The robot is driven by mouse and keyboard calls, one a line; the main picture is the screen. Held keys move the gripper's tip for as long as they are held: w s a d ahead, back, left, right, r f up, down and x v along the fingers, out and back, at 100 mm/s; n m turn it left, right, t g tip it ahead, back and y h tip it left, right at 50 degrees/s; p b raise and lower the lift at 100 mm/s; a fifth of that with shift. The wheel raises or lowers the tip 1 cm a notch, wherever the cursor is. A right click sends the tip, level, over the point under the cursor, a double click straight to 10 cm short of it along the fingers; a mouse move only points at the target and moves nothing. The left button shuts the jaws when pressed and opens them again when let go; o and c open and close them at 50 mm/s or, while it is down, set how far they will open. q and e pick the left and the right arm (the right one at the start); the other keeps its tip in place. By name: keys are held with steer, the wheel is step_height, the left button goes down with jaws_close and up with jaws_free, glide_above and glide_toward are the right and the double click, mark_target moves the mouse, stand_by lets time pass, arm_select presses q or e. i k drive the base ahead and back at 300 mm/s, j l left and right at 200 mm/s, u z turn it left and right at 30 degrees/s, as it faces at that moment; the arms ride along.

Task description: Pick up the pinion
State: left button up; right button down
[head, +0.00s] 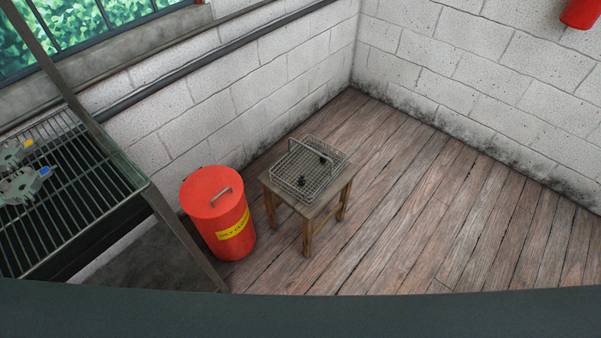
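A wire basket (284,189) with an arched handle sits on a small wooden stool (317,211) in the middle of the head view. Two small dark parts lie in the basket: one dark part (302,182) is toward the near side and another dark part (323,160) is toward the far right, partly behind the handle. Either could be the pinion, but they are too small to tell. Neither of my grippers is in view.
A red lidded can (212,190) with a yellow label stands on the floor left of the stool. A metal rack (85,205) at the left holds grey parts with yellow and blue bits (24,183). Block walls meet behind. The wooden floor (440,215) at right is clear.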

mark_target(302, 179)
steer(key=i+l+u, duration=0.25)
steer(key=l, duration=0.3)
steer(key=i+l+u, duration=0.3)
steer(key=l, duration=0.3)
